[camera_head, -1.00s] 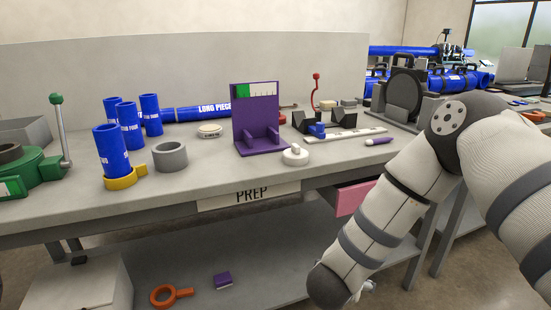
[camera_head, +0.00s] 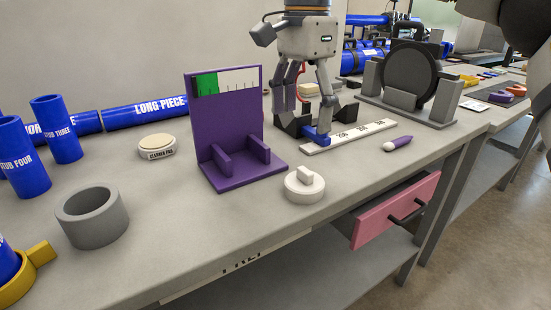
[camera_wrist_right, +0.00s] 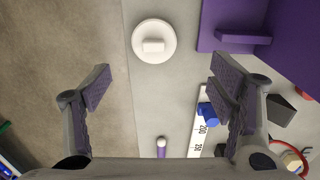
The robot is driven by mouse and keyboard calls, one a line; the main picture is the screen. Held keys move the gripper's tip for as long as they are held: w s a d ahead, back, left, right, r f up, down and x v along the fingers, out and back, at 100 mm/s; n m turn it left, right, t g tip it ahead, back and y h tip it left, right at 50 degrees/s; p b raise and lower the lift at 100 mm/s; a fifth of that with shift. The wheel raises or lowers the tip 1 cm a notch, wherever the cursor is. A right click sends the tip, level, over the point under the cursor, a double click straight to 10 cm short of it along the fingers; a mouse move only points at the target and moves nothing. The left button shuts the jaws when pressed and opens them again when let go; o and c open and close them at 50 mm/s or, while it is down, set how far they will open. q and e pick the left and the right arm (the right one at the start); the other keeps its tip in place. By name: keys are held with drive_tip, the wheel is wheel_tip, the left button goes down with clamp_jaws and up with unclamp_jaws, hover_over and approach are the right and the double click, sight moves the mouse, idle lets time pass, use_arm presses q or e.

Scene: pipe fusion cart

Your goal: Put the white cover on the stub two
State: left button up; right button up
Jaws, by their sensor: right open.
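The white cover (camera_head: 304,187), a round disc with a raised grip bar, lies on the bench in front of the purple stand; it also shows in the right wrist view (camera_wrist_right: 153,41). My right gripper (camera_head: 302,118) points down above the bench, behind and apart from the cover. Its fingers (camera_wrist_right: 160,85) are spread with nothing between them. Blue tubes marked stub four (camera_head: 20,158) and stub three (camera_head: 56,130) stand at the left. A blue tube (camera_head: 7,265) in a yellow holder is cut off by the left edge; its label is unreadable. I cannot identify stub two. My left gripper is out of view.
The purple stand (camera_head: 227,130) rises behind the cover. A grey ring (camera_head: 93,217), cleaner pad (camera_head: 157,147), long blue piece (camera_head: 145,113), white ruler (camera_head: 350,136) and purple marker (camera_head: 397,144) are on the bench. A pink drawer (camera_head: 395,208) sticks out in front.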

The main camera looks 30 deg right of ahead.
hover_over(305, 170)
drive_tip(key=f, duration=0.4)
drive_tip(key=shift+s+a+f, duration=0.2)
drive_tip(key=shift+s, duration=0.2)
drive_tip(key=f, duration=0.7)
drive_tip(key=shift+w+d+f, duration=0.1)
drive_tip(key=shift+w+d, duration=0.15)
drive_tip(key=shift+w, duration=0.1)
drive_tip(key=c, duration=0.8)
